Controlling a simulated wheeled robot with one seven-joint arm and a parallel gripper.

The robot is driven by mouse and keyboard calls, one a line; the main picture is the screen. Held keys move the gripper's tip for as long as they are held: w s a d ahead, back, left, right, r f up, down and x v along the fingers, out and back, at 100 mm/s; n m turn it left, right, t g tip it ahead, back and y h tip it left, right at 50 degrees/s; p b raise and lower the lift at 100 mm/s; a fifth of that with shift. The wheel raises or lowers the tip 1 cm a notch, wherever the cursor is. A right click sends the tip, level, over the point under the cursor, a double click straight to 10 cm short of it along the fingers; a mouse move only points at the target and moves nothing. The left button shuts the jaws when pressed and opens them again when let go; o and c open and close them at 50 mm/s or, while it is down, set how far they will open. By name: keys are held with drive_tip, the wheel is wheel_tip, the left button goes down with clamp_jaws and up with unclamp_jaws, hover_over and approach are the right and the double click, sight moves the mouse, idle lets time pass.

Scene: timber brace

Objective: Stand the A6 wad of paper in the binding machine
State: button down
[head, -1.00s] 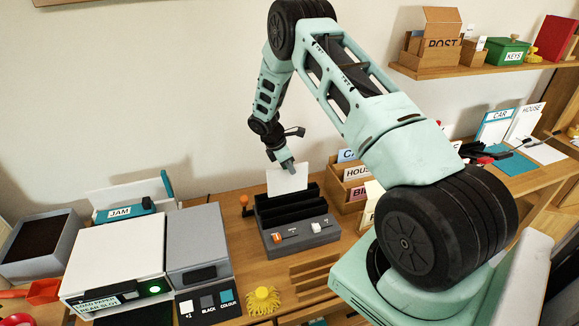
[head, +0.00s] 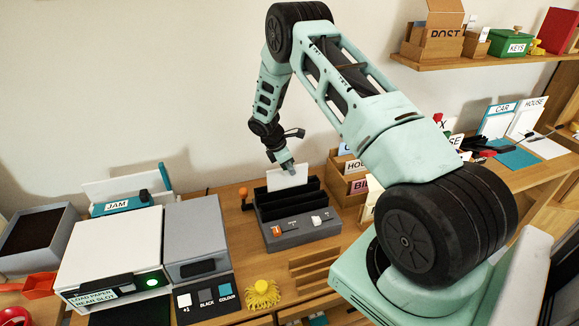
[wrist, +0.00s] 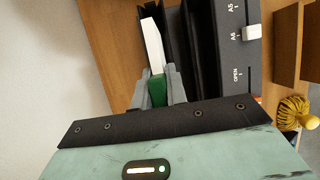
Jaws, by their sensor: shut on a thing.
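The white A6 wad of paper (head: 287,179) stands upright at the rear of the dark grey binding machine (head: 302,236). Its lower part is hidden behind the machine's black ribs, in or at the rearmost slot. My gripper (head: 287,165) is shut on the wad's upper edge from above. In the wrist view, the wad (wrist: 152,45) shows as a white strip beyond my fingertips (wrist: 158,88), with a green patch between the fingers. It lies along the slot of the binding machine (wrist: 201,50). I cannot tell whether the wad touches the slot floor.
An orange-knobbed lever (head: 244,196) stands left of the machine. A wooden card box (head: 347,188) is close on its right. The printer (head: 112,255) is at the left, and a yellow brush (head: 262,293) lies in front.

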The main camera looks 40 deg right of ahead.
wheel_tip(320, 180, down, 2)
drive_tip(key=shift+f+b, duration=0.1)
drive_tip(key=shift+b, duration=0.55)
drive_tip(key=c, duration=0.9)
unclamp_jaws()
drive_tip(key=shift+o, duration=0.2)
drive_tip(key=shift+r+p, duration=2.7)
drive_tip(key=shift+r, duration=1.45)
drive_tip(key=shift+f, duration=0.1)
